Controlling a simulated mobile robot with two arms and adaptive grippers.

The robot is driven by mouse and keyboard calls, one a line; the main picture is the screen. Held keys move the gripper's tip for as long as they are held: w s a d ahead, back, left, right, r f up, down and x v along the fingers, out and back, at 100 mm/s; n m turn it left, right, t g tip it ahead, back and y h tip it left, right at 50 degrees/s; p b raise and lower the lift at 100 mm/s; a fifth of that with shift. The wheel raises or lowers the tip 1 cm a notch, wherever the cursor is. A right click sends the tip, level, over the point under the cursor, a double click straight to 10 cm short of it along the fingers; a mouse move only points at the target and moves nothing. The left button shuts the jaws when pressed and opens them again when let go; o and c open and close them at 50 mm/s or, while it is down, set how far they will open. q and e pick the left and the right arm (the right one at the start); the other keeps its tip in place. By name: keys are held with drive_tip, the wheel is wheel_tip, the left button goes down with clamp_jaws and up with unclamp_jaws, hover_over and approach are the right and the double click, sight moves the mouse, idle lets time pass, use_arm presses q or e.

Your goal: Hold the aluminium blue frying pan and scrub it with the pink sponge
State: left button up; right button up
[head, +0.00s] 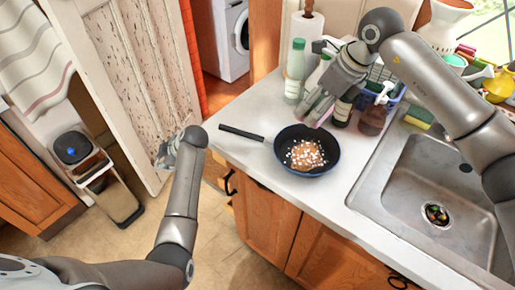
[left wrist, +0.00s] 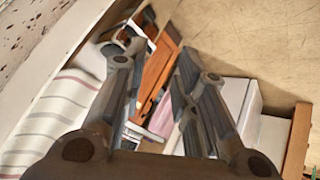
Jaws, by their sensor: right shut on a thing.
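The blue frying pan (head: 331,148) lies on the white counter, its dark handle pointing left toward the counter edge. A brown patch with white bits covers its bottom. My right gripper (head: 326,96) is above the far right rim of the pan, shut on the pink sponge (head: 318,110). The fingers partly cover the sponge, and I cannot tell if it touches the rim. My left gripper (head: 170,149) is off the counter, left of the pan handle and apart from it, partly hidden by its own wrist. The left wrist view shows its fingers (left wrist: 158,65) apart with nothing between them.
A sink (head: 420,170) with a yellow-green sponge (head: 419,117) on its edge is to the right. Bottles (head: 295,71), a brown soap dispenser (head: 373,118) and a blue basket (head: 397,97) stand behind the pan. The counter in front of the pan is clear.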

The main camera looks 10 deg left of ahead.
use_arm(q)
wheel_tip(320, 180, up, 8)
drive_tip(key=a+n+g, duration=0.1)
drive_tip(key=n, duration=0.4)
drive_tip(key=m+t, duration=0.7)
drive_tip(key=t, duration=0.3)
approach(244, 135)
drive_tip(key=shift+h, duration=0.3)
drive_tip(key=x, duration=1.1)
drive_tip(key=shift+a+r, duration=0.15)
clamp_jaws()
